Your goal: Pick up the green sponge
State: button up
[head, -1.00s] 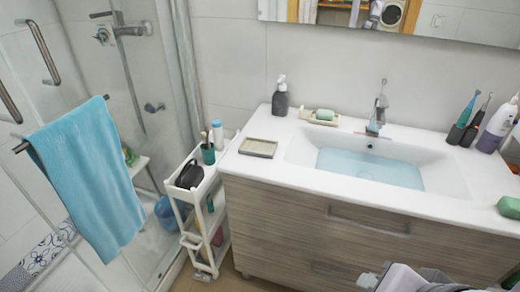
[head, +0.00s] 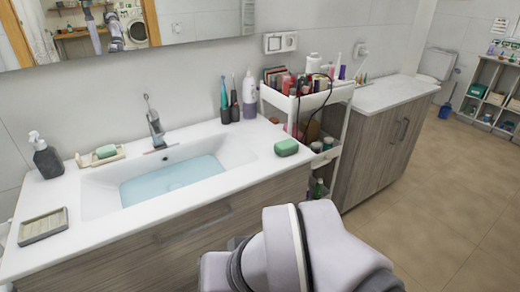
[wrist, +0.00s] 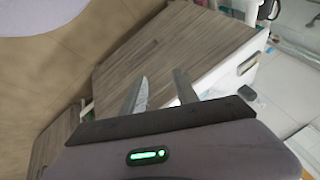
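The green sponge (head: 287,147) lies on the right end of the white sink counter (head: 250,133) in the head view. A second, smaller green block, looking like soap (head: 106,151), sits on a small dish at the back left of the basin. My gripper (wrist: 160,78) shows in the wrist view with its two fingers apart and nothing between them. It faces a wood-grain cabinet surface (wrist: 150,45); the sponge is not visible there. In the head view my arm is in the front centre, apart from the sponge, and the fingers cannot be made out.
The basin (head: 175,180) holds water. A faucet (head: 154,125), electric toothbrushes (head: 229,100) and a white bottle (head: 250,96) stand along the back. A cart (head: 335,95) full of cosmetics is just right of the counter. Open floor (head: 440,210) lies to the right.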

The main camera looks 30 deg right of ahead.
aim_at(284, 148)
jog(key=i+l+z, duration=0.3)
jog(key=i+l, duration=0.25)
jog(key=i+l+z, duration=0.3)
jog(key=i+l, duration=0.25)
jog(key=i, duration=0.05)
